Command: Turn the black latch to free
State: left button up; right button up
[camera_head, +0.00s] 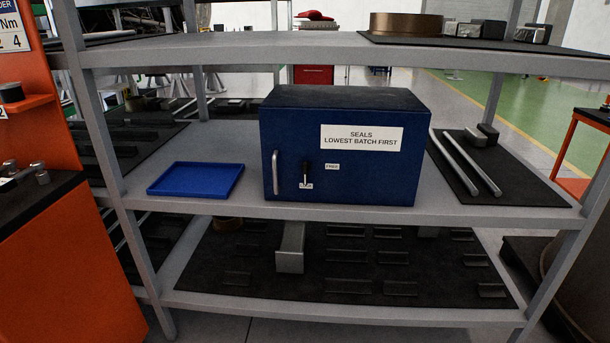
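A blue box cabinet (350,170) labelled "SEALS LOWEST BATCH FIRST" stands on the middle shelf, its front face towards me and closed. The black latch (306,172) is a small lever on the lower left of that face. It stands roughly upright, with a small white label (306,186) at its lower end that is too small to read surely. A second small label, which seems to read "FREE" (332,167), is to the right of the latch. A silver bar handle (275,172) is left of the latch. Neither of my grippers is in view.
A shallow blue tray (196,179) lies on the shelf left of the cabinet, with bare shelf between. Two metal rods (468,163) lie on a dark mat to the right. The upper shelf (240,50) runs above the cabinet. An orange unit (60,260) stands at the left.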

aim_at(306, 166)
jog(key=u, duration=0.55)
jog(key=k, duration=0.65)
jog(key=u, duration=0.85)
jog(key=i, duration=1.65)
jog(key=z, duration=1)
